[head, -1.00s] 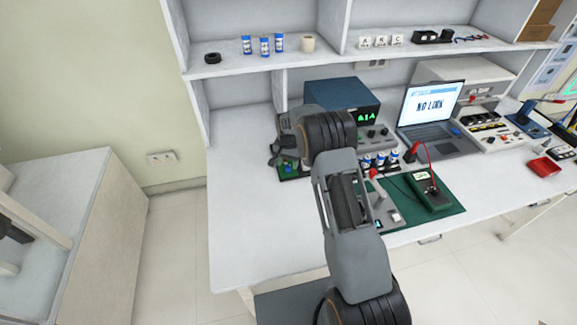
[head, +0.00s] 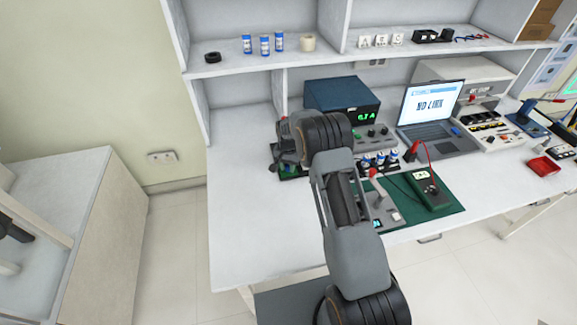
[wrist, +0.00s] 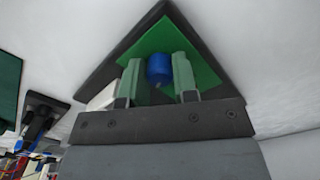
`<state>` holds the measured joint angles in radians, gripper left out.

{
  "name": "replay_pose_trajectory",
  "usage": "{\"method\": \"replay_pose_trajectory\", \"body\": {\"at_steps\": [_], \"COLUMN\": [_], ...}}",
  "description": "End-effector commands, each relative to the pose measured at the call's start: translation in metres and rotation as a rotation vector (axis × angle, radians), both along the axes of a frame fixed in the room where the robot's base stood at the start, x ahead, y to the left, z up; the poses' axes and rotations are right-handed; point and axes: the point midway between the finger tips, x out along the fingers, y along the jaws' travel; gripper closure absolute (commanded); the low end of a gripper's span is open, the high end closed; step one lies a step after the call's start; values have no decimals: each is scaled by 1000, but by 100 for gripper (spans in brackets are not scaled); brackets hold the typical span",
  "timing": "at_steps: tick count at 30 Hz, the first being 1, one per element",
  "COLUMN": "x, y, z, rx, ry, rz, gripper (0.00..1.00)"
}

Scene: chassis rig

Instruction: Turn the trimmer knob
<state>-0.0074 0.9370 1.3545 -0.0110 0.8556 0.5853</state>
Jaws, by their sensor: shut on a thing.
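The trimmer knob (wrist: 159,68) is a blue cylinder in the wrist view. It stands on a green board (wrist: 205,68) with a dark base around it. My gripper (wrist: 158,75) has one greenish finger on each side of the knob and is shut on it. In the head view, the board (head: 289,173) shows only in part, below my gripper, at the left of the bench. My wrist hides the knob and fingertips there. A blue-topped instrument (head: 342,95) with green digits on its display stands behind.
The laptop (head: 431,116) reads "NO LINK". A green mat (head: 445,213) carries a green meter (head: 425,190). The white bench (head: 240,215) is clear at the left front. A shelf (head: 300,60) overhangs the back.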

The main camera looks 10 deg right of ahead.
Motion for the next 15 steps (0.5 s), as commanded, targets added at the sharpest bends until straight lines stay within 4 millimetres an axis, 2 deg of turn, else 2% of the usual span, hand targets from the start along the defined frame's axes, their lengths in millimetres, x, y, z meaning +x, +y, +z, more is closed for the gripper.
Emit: {"method": "replay_pose_trajectory", "body": {"at_steps": [1, 5, 8, 15], "x": [0, 0, 0, 0], "y": [0, 0, 0, 0], "z": [0, 0, -1, -2], "rx": [0, 0, 0, 0], "ry": [0, 0, -1, -1], "rz": [0, 0, 18, 191], "gripper": [84, 96, 96, 96]}}
